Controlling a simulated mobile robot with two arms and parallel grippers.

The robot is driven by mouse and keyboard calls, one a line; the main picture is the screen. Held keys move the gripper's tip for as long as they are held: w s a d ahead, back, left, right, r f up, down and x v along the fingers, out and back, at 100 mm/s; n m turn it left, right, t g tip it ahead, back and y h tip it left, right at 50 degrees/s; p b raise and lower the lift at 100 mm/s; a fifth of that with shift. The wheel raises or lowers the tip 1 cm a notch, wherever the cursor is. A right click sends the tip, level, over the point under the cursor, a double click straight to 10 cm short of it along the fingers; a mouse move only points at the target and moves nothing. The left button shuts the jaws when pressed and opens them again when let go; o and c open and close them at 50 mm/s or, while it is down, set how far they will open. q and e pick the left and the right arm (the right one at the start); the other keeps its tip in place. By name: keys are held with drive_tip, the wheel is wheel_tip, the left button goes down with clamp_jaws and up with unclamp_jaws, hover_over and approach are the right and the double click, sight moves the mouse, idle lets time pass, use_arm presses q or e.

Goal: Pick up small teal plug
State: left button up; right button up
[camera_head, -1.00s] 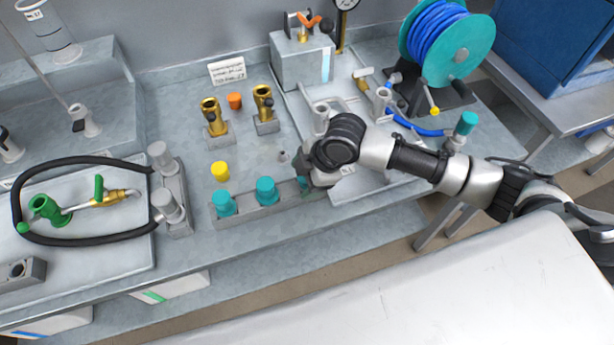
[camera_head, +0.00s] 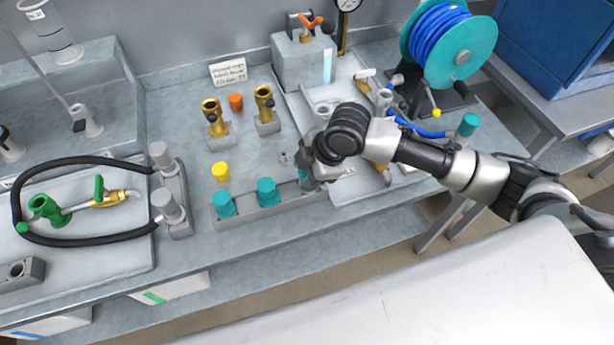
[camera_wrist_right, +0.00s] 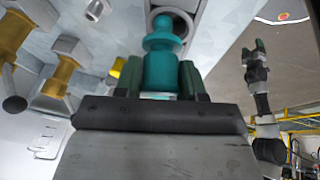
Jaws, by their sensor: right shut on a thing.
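The small teal plug (camera_wrist_right: 161,68) is between the two dark green fingers of my right gripper (camera_wrist_right: 160,82) in the right wrist view. Its narrow end points at a round opening (camera_wrist_right: 182,24) in a grey block; I cannot tell whether the tip is clear of it. In the head view my right gripper (camera_head: 312,178) is over the right end of the grey rack (camera_head: 245,222) and mostly hides this plug. Two other teal plugs (camera_head: 224,203) (camera_head: 266,191) stand in the rack. My left gripper (camera_wrist_right: 254,60) shows small at the right of the wrist view, far from the plug.
A yellow cap (camera_head: 221,171) and an orange cap (camera_head: 236,102) stand behind the rack, near brass fittings (camera_head: 214,115). A tray (camera_head: 360,190) lies right of the rack. A blue hose reel (camera_head: 448,45) stands at back right. A black hose (camera_head: 90,160) loops at left.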

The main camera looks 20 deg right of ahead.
drive_tip(key=shift+d+r, duration=0.1)
drive_tip(key=shift+r, duration=0.8)
drive_tip(key=s+d+r+b, duration=0.1)
drive_tip(key=d+r+b, duration=0.1)
drive_tip(key=d+r, duration=0.4)
drive_tip(key=shift+s+d+r, duration=0.35)
drive_tip(key=shift+s+d, duration=0.05)
drive_tip(key=shift+d, duration=2.3)
drive_tip(key=a+p, duration=0.2)
drive_tip(key=a, duration=0.1)
drive_tip(key=w+a+g+y+p, duration=0.1)
drive_tip(key=a+p, duration=0.1)
drive_tip(key=a, duration=0.2)
drive_tip(key=w+a+g+y+p, duration=0.1)
drive_tip(key=a+p, duration=0.2)
drive_tip(key=shift+w+a+r+m, duration=0.2)
drive_tip(key=shift+a+r+m, duration=0.1)
drive_tip(key=shift+a+r, duration=0.1)
wheel_tip(320, 180, down, 7)
drive_tip(key=b, duration=0.3)
drive_tip(key=shift+a+b, duration=0.1)
drive_tip(key=shift+b, duration=0.2)
drive_tip(key=shift+f, duration=0.25)
